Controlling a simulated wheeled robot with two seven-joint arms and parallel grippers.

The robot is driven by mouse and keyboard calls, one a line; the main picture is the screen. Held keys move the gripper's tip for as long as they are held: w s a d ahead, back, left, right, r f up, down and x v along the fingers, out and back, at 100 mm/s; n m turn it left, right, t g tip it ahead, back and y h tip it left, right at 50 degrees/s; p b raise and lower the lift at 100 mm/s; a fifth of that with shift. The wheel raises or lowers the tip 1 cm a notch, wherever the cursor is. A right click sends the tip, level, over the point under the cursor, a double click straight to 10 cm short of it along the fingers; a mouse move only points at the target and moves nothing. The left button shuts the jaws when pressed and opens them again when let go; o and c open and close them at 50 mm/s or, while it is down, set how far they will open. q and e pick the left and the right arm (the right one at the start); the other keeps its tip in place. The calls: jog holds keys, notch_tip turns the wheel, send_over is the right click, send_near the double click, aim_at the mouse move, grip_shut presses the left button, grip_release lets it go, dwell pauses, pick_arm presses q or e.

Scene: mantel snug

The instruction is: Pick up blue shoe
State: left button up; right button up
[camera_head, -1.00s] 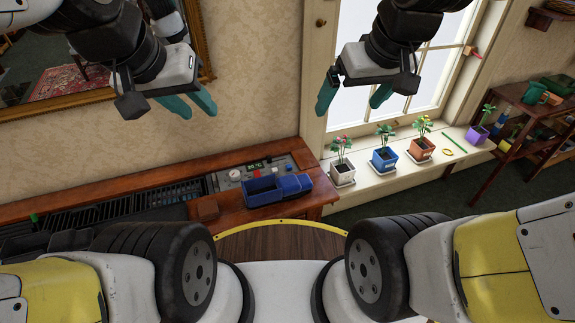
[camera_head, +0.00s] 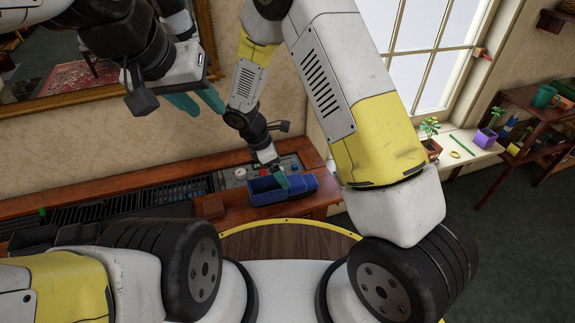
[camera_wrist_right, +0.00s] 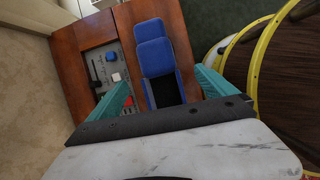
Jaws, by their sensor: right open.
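The blue shoe (camera_head: 305,186) is a blocky blue piece with a dark opening, lying on the wooden console (camera_head: 235,221). In the right wrist view the blue shoe (camera_wrist_right: 155,52) lies ahead between the fingers, its dark opening nearer the camera. My right gripper (camera_head: 281,179) is just above the shoe in the head view and hides part of it. In the right wrist view my right gripper (camera_wrist_right: 165,85) is open, with one teal finger on each side of the shoe. I cannot tell if they touch it. My left gripper (camera_head: 210,108) is open and empty, high at the upper left.
A control panel with a gauge (camera_head: 240,173) adjoins the shoe on the console. A windowsill with an orange pot (camera_head: 432,148) and a purple pot (camera_head: 485,138) is at right. A yellow-rimmed round wooden surface (camera_head: 290,243) is in front.

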jog(key=shift+n, duration=0.3)
jog(key=x, duration=0.9)
jog(key=shift+w+a+f, duration=0.1)
jog(key=shift+w+a, duration=0.1)
jog(key=shift+a, duration=0.05)
jog(key=shift+c, duration=0.2)
jog(key=c, duration=1.7)
